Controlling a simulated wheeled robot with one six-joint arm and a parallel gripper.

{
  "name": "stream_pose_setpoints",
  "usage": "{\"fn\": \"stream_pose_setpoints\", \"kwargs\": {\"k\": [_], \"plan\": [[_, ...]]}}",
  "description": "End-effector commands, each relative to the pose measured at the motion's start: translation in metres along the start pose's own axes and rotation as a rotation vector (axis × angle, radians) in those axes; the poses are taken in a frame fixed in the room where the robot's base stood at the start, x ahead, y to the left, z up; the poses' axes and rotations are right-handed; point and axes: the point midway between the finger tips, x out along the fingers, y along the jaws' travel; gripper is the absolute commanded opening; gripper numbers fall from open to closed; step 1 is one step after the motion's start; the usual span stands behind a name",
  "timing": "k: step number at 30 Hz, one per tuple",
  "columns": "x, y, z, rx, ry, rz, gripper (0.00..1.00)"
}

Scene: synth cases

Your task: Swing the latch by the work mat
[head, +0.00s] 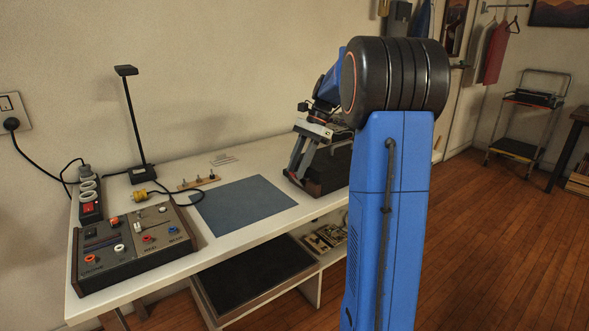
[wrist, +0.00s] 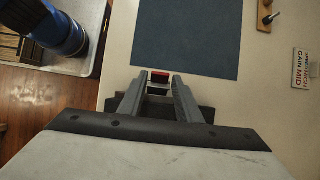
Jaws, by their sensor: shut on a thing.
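The blue-grey work mat (head: 243,206) lies flat on the white bench, and it fills the upper middle of the wrist view (wrist: 186,38). My gripper (head: 294,174) is low over the bench at the mat's right side, by a dark box (head: 332,172). In the wrist view my gripper (wrist: 158,84) has its fingers on either side of a small dark piece with a red end, which looks like the latch (wrist: 160,77). It is beside the mat's edge. Most of the latch is hidden between the fingers, and the head view does not show it clearly.
A control panel (head: 135,248) with knobs stands at the bench's left, near a power strip (head: 90,195) and a black lamp (head: 133,120). A wooden strip with pegs (head: 198,182) lies behind the mat. A label (wrist: 300,68) lies on the bench. The mat is bare.

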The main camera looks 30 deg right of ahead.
Motion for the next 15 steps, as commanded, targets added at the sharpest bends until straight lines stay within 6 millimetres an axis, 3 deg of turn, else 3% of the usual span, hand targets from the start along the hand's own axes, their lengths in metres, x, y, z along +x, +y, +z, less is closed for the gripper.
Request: {"fn": "stream_pose_setpoints", "kwargs": {"k": [15], "plan": [[-0.0028,-0.0004,-0.0045,0.000,-0.071,-0.001,0.09]]}}
